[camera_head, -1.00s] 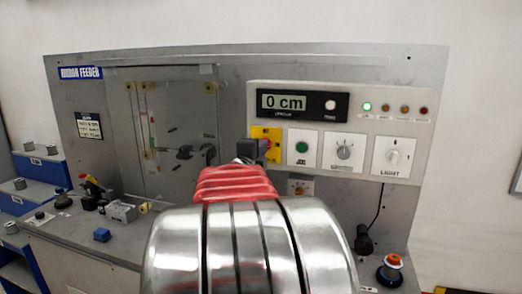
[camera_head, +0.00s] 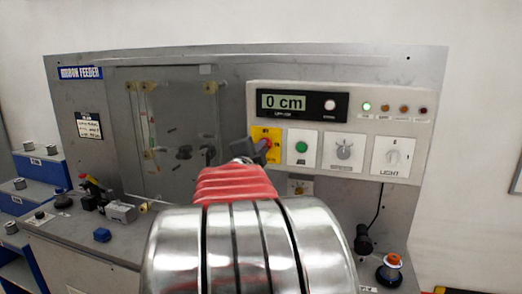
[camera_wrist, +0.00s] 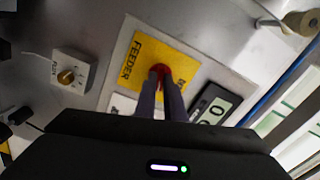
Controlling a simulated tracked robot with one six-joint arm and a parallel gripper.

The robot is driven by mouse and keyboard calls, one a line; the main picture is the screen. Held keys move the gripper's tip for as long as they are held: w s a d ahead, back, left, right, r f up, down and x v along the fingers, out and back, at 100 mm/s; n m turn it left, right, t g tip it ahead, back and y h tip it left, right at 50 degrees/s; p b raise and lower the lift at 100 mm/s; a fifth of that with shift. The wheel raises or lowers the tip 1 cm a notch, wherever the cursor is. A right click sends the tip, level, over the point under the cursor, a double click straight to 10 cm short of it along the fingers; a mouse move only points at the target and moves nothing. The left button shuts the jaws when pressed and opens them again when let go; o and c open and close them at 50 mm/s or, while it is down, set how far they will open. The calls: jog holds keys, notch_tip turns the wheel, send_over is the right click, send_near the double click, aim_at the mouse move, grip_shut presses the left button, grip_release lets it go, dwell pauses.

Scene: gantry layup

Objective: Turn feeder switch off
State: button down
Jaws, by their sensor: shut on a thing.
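The feeder switch is a red knob (camera_wrist: 160,72) on a yellow plate (camera_wrist: 142,58) marked FEEDER in the wrist view. My gripper (camera_wrist: 160,82) is shut on the red knob, its two dark fingers at either side of it. In the head view the yellow plate (camera_head: 259,133) is at the left end of the light control panel, and my gripper (camera_head: 262,150) covers much of it. Only a little red of the knob shows there, and its exact pointing direction is partly hidden by the fingers.
A display (camera_head: 283,102) reading 0 cm sits above the switch. A green button (camera_head: 301,147), a dial (camera_head: 343,151) and a LIGHT switch (camera_head: 392,157) are to its right. Another dial (camera_wrist: 70,76) is left of the plate in the wrist view. A green lamp (camera_head: 367,106) is lit.

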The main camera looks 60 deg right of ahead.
jog(key=shift+f+n, duration=0.15)
jog(key=shift+n, duration=3.4)
jog(key=shift+f+n, duration=0.1)
jog(key=shift+n, duration=3.45)
jog(key=c, duration=1.8)
grip_release()
jog(key=shift+r, duration=0.1)
jog(key=shift+c, duration=0.2)
jog(key=s+a, duration=0.2)
jog(key=a, duration=1.1)
jog(key=shift+a, duration=0.25)
